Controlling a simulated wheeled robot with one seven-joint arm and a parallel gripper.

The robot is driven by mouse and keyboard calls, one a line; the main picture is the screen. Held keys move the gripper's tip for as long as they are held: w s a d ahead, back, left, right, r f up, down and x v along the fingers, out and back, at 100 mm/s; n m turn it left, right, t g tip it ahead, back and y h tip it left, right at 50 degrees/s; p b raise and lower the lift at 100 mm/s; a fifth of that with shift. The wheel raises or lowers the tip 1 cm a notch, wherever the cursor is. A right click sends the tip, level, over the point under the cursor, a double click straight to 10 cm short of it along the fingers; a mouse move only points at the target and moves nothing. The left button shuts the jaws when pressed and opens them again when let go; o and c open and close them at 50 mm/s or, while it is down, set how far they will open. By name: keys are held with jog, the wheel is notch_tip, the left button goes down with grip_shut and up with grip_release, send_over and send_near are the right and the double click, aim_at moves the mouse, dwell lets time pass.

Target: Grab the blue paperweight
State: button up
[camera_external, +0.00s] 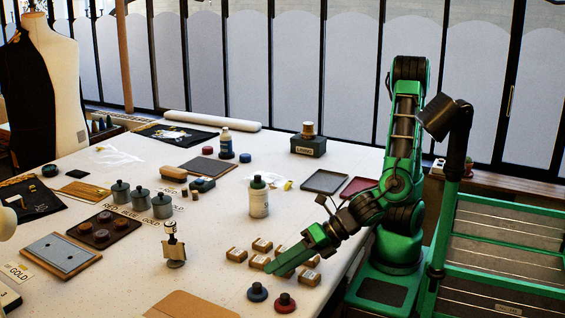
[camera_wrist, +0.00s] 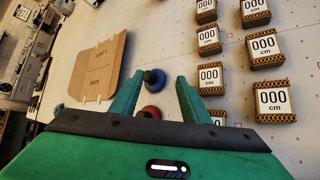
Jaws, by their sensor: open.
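The blue paperweight (camera_external: 257,292), a low round piece with a dark knob, lies on the white table near its front edge. A similar red paperweight (camera_external: 285,303) lies just right of it. My gripper (camera_external: 282,268) is low over the table, a little behind the two paperweights, with nothing seen held. In the wrist view the open fingers (camera_wrist: 159,78) frame the blue paperweight (camera_wrist: 155,78) near their tips. The red paperweight (camera_wrist: 150,112) shows between the fingers, nearer the palm and partly hidden. I cannot tell the height gap to them.
Several small boxes (camera_wrist: 209,77) marked "000 cm" stand beside and under my gripper. A brown cardboard piece (camera_external: 192,305) lies left of the paperweights.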

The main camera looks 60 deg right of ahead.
aim_at(259, 284)
jog(key=s+n, duration=0.1)
jog(key=n, duration=0.1)
jog(key=s+n, duration=0.1)
jog(key=n, duration=0.2)
jog(key=s+r+n, duration=0.1)
jog(key=n, duration=0.1)
jog(key=shift+a+t+y, duration=0.3)
jog(key=shift+t, duration=0.1)
jog(key=n, duration=0.1)
jog(key=s+n, duration=0.1)
jog(key=n, duration=0.1)
jog(key=shift+r, duration=0.2)
jog(key=x, duration=1)
jog(key=shift+w+a+r, duration=0.1)
jog(key=shift+w+a, duration=0.1)
jog(key=shift+w, duration=0.3)
jog(key=shift+c, duration=0.7)
grip_shut()
